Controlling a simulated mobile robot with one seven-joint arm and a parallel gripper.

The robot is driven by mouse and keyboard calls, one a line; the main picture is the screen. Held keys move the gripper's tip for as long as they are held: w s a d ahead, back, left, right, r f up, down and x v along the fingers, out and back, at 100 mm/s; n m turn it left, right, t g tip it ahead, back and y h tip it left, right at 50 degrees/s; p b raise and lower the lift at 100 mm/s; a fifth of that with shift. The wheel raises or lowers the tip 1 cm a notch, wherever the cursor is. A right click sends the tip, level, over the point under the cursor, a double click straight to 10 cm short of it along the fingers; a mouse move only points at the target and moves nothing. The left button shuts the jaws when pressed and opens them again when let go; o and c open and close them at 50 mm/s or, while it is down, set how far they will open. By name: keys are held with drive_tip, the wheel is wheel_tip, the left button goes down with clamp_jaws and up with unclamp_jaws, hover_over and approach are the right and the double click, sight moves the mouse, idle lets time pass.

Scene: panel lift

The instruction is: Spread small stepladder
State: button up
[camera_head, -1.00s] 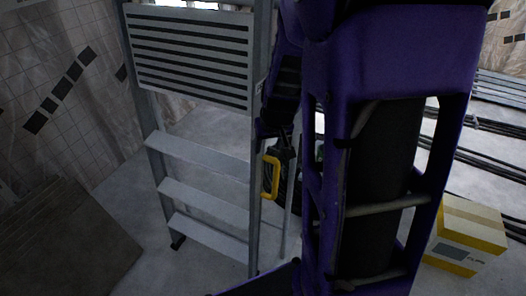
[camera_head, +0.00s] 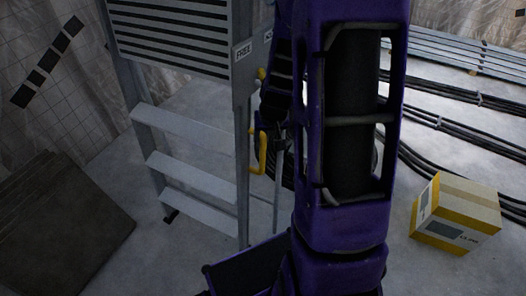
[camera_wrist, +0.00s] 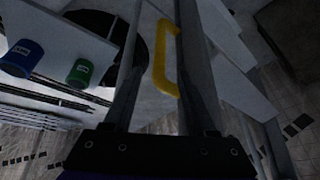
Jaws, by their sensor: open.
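The grey stepladder (camera_head: 190,125) stands upright left of my arm in the head view, with flat steps and a slatted panel at its top. A "FREE" label (camera_head: 243,51) is on its side rail. A yellow handle (camera_head: 262,153) sits beside the right rail. In the wrist view, the yellow handle (camera_wrist: 160,60) appears between the two dark fingers of my gripper (camera_wrist: 161,45), which is open. I cannot tell how far the handle is from the fingers. In the head view, my arm hides part of the ladder's right side and rear.
A yellow and white box (camera_head: 456,213) is on the floor at the right. Dark cables (camera_head: 470,105) run behind it. Brown sheets (camera_head: 60,225) lie at the left. A blue can (camera_wrist: 22,57) and a green can (camera_wrist: 80,72) show in the wrist view. Floor between the sheets and ladder is clear.

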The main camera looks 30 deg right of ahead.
sight(264, 147)
drive_tip(key=b+x, duration=0.1)
drive_tip(key=x, duration=0.9)
drive_tip(key=shift+b, duration=0.35)
clamp_jaws()
idle(0.8)
